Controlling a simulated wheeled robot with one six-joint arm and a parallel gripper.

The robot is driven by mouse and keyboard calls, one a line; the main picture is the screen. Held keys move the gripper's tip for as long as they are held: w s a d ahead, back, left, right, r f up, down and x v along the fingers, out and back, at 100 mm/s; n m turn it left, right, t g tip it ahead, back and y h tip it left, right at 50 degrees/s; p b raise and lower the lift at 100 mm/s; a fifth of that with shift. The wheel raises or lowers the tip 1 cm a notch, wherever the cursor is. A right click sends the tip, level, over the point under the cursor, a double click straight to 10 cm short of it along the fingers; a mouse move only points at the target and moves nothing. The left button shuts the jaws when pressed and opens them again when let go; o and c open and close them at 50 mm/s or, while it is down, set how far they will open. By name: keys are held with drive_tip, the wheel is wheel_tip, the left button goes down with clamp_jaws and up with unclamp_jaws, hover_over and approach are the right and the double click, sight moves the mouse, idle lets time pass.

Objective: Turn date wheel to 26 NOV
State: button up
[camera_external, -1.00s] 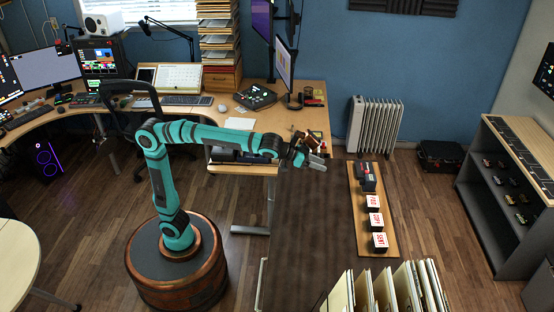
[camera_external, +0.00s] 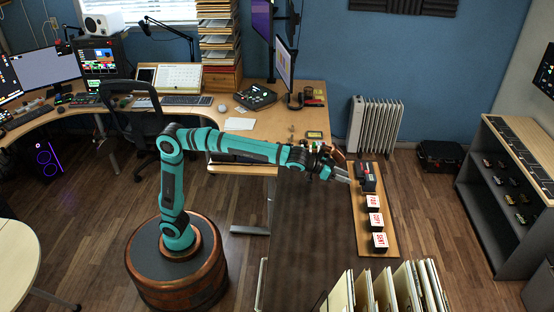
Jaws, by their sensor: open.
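A small dark device (camera_external: 366,177), apparently the one with the date wheel, stands at the far end of a narrow wooden board (camera_external: 391,248). Its wheel and any date on it are too small to read. My gripper (camera_external: 345,177) is at the end of the outstretched teal arm, just left of the device. Its fingers are open and point right toward the device. I cannot tell whether a fingertip touches it. Nothing shows between the fingers.
Several white blocks with red lettering (camera_external: 376,220) stand in a row on the same board, nearer the camera. Upright folders (camera_external: 385,290) stand at the bottom. A desk (camera_external: 270,122) lies behind my arm, and a white radiator (camera_external: 375,125) stands at the wall. The dark brown surface (camera_external: 312,230) left of the board is clear.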

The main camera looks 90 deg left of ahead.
sight(362, 182)
drive_tip(key=shift+x, duration=3)
clamp_jaws()
